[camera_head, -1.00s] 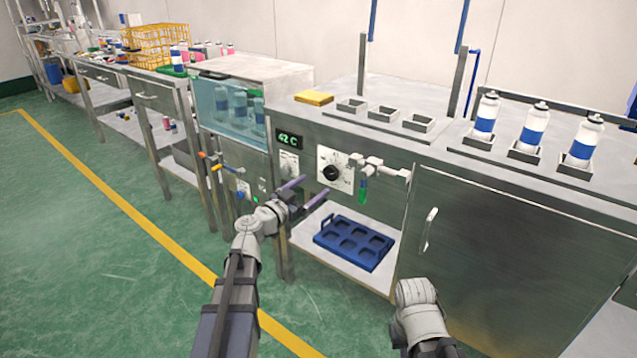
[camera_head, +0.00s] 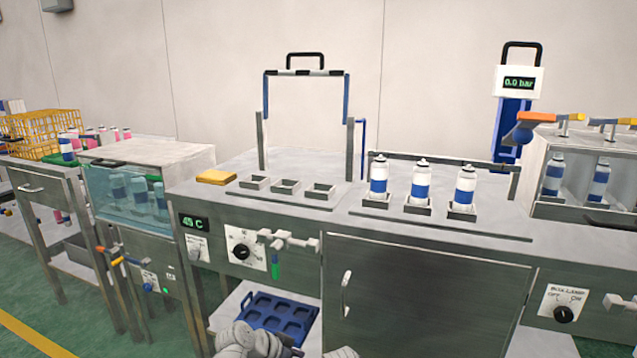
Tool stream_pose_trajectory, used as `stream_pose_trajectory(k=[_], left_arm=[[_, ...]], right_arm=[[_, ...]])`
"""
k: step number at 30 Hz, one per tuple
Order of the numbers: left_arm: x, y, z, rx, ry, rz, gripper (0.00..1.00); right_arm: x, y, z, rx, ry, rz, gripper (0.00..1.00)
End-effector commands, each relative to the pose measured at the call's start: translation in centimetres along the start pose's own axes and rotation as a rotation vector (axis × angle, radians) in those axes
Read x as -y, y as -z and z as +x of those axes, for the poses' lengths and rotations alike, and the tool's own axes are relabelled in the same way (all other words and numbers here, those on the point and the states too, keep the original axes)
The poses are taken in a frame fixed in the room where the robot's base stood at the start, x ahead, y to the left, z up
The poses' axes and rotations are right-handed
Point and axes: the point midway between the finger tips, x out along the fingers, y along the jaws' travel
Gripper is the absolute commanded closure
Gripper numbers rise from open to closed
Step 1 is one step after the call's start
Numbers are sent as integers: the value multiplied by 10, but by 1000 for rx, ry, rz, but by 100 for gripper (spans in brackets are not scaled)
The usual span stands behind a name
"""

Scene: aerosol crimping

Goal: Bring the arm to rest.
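The task names only my arm. At the bottom edge of the head view, small grey-white parts of my arms show in front of the blue tray. Neither gripper's fingertips can be made out there, so I cannot tell what they hold. Three white cans with blue bands stand upright in holders on the steel bench: the left can (camera_head: 379,180), the middle can (camera_head: 420,186) and the right can (camera_head: 464,191).
A blue tray (camera_head: 247,303) lies on the shelf under the bench. A water bath (camera_head: 130,195) holding cans stands left, its display (camera_head: 195,222) reading about 45 C. A frame with a black handle (camera_head: 306,60) rises behind the holders. A box with cans (camera_head: 580,175) stands right.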

Motion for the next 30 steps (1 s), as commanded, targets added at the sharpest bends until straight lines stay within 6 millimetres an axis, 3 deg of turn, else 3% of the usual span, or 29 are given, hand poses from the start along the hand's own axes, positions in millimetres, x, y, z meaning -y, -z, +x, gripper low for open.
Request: stream_pose_trajectory(k=[1, 6, 15, 26, 30], left_arm=[[-23, -22, 9, 120, -4, -27, 12], [-54, -85, 10, 455, 104, -148, 12], [-70, -143, -25, 773, 453, -305, 12], [-85, -85, -86, 772, 462, -319, 12], [-95, -56, -117, 771, 461, -321, 12]], right_arm=[[0, 0, 0, 0, 0, 0, 100], [0, 0, 0, 0, 0, 0, 100], [0, 0, 0, 0, 0, 0, 100], [-8, -5, -84, 1, 1, 3, 100], [-13, -8, -128, 1, 2, 4, 100]])
